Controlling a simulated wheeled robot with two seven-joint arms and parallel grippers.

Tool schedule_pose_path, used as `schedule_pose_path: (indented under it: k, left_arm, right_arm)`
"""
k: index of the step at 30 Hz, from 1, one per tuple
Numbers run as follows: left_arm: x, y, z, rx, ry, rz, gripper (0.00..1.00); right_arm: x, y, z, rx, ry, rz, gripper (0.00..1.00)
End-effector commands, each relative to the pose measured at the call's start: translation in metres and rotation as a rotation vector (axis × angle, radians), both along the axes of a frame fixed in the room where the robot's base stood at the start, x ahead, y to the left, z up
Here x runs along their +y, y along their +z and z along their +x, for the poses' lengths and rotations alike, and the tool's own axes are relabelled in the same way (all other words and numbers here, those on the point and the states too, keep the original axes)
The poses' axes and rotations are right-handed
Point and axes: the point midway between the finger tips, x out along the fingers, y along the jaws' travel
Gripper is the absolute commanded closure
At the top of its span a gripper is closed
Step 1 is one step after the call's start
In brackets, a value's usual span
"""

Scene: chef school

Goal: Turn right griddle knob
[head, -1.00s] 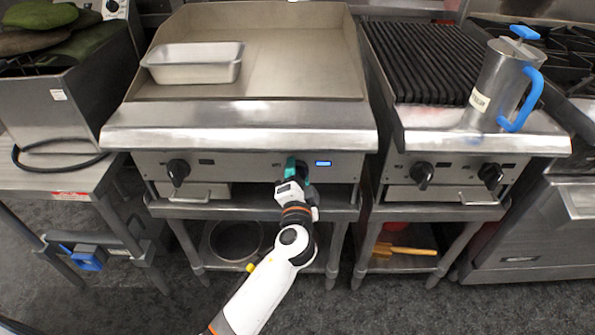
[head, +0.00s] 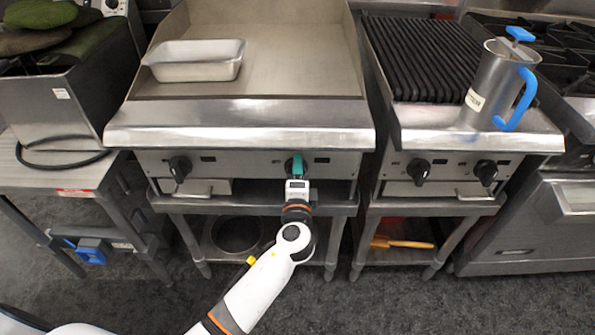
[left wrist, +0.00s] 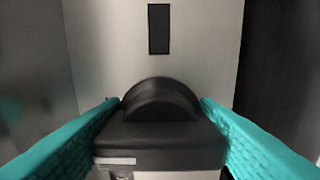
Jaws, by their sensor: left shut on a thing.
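The griddle (head: 240,136) stands at the left of the cooking line, with two black knobs on its front panel. My left gripper (head: 295,165) is at the right griddle knob, which its teal fingers largely hide in the head view. In the left wrist view the black right knob (left wrist: 160,130) sits between the two teal fingers of my left gripper (left wrist: 160,112), shut on its sides. A pale mark shows low on the knob's left. The display (head: 321,160) beside this knob is dark. The left griddle knob (head: 180,168) is free. My right gripper is not in view.
A metal pan (head: 196,62) rests on the griddle plate. A ribbed grill (head: 418,60) with its own knobs and a blue-handled metal pitcher (head: 490,90) stand to the right. A side table (head: 75,178) is at the left. The floor in front is open.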

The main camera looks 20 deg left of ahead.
Motion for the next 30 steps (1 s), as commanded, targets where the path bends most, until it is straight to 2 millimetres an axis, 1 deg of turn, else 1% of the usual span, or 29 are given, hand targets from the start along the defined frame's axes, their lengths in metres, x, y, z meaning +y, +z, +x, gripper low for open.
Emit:
schedule_pose_path:
  k: [9,10,12,14,21,24,26,30]
  left_arm:
    - [-0.001,-0.001,0.000,0.002,-0.002,0.003,0.68]
    - [-0.001,-0.001,0.000,0.002,-0.003,0.003,0.44]
    - [-0.001,-0.001,0.000,0.002,-0.002,0.003,0.32]
    - [-0.001,-0.001,0.000,0.002,-0.002,0.002,0.24]
    - [-0.001,0.000,0.000,0.000,-0.001,0.001,0.24]
    - [-0.002,-0.001,-0.004,0.001,-0.001,0.001,0.24]
    - [-0.003,-0.001,-0.009,0.001,-0.001,0.001,0.24]
    - [-0.010,-0.002,-0.033,0.003,-0.003,-0.001,0.24]
  right_arm:
    - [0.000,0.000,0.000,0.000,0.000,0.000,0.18]
    - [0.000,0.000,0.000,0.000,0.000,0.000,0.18]
    - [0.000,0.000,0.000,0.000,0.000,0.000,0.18]
    - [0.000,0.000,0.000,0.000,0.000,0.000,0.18]
    - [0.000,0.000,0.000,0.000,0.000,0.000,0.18]
    - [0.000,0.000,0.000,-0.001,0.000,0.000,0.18]
    - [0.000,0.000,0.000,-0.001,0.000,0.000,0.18]
    - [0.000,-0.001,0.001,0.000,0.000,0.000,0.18]
